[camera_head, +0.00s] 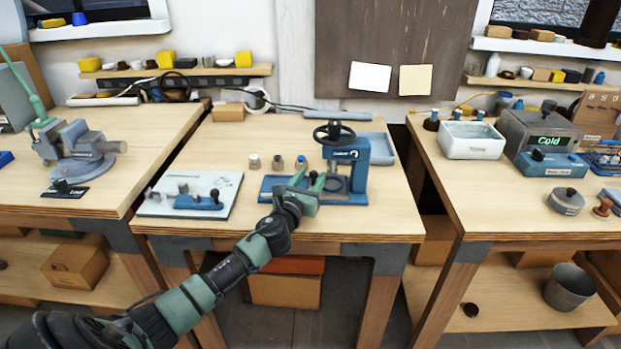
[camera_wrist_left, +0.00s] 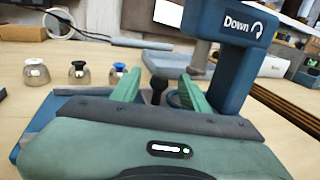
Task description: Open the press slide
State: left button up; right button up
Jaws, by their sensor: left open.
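The blue press (camera_head: 358,172) stands on the middle bench, with a black handwheel (camera_head: 333,135) on top. Its column also shows in the left wrist view, with a "Down" label (camera_wrist_left: 238,24). My left gripper (camera_head: 308,180) is at the front left of the press, above its low blue base (camera_wrist_left: 38,118). Its green fingers are open. A small black knob (camera_wrist_left: 158,88) shows upright between the fingers in the left wrist view, with gaps on both sides; I cannot tell its exact depth. The slide itself is mostly hidden behind my gripper. My right gripper is not in view.
A white board with blue fittings (camera_head: 190,207) lies at the bench's front left. A blue-grey tray (camera_head: 377,143) is behind the press. The bench's front right (camera_head: 390,220) is clear.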

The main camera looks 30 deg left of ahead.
pick_arm(q)
grip_shut()
dwell(1.4)
